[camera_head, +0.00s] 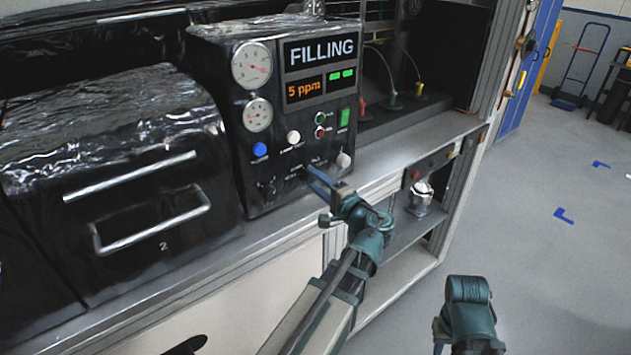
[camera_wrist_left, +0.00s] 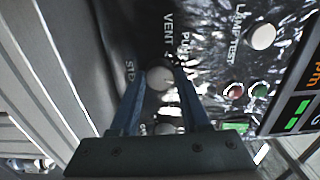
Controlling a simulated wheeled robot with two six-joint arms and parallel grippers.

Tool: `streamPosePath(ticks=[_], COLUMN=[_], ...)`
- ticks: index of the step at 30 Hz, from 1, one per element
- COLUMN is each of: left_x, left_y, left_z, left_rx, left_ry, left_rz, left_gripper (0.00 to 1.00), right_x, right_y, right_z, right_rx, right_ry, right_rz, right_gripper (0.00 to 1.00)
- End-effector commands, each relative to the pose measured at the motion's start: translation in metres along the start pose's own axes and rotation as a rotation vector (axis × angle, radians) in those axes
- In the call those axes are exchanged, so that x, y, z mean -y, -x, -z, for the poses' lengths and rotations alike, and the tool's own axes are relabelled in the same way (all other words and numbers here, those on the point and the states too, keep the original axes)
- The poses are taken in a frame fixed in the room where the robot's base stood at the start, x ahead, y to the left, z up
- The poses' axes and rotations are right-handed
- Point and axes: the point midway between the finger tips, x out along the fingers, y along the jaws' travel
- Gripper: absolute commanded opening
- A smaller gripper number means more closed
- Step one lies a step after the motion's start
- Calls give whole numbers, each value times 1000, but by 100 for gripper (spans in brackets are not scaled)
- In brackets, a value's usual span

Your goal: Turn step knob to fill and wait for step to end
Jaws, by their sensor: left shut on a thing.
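The step knob (camera_wrist_left: 158,78) is a round, light grey knob, with printing that includes VENT beside it in the left wrist view. My left gripper (camera_head: 309,173) reaches the lower front of the black control box (camera_head: 215,100) and is shut on this knob. In the left wrist view the two dark blue fingers (camera_wrist_left: 160,90) lie on either side of it. In the head view my gripper mostly hides the knob. The display (camera_head: 320,50) reads FILLING, with 5 ppm in orange and green marks below. My right gripper's fingers do not show.
Two gauges (camera_head: 251,66), a blue button (camera_head: 259,150), a white button (camera_head: 293,137), a green switch (camera_head: 344,117) and a pale knob (camera_head: 344,160) surround the work area. A black drawer unit (camera_head: 110,150) stands left. Open floor (camera_head: 540,260) lies right.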

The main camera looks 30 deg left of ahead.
Motion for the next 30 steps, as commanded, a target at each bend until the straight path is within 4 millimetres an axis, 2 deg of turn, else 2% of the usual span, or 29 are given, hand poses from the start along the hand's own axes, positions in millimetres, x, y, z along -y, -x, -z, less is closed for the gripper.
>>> streamPosePath(ticks=[16,17,21,30], left_x=[-1,-1,-1,0], left_y=[0,0,0,1], left_z=[0,0,0,0], left_rx=[-1,-1,-1,-1], left_ry=[-21,-21,-20,-21], left_rz=[-3,-3,-2,-1], left_gripper=[0,51,75,75], right_x=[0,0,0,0], right_y=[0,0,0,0], right_z=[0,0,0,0], right_rx=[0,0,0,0], right_ry=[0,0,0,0], right_rz=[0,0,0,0], right_gripper=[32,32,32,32])
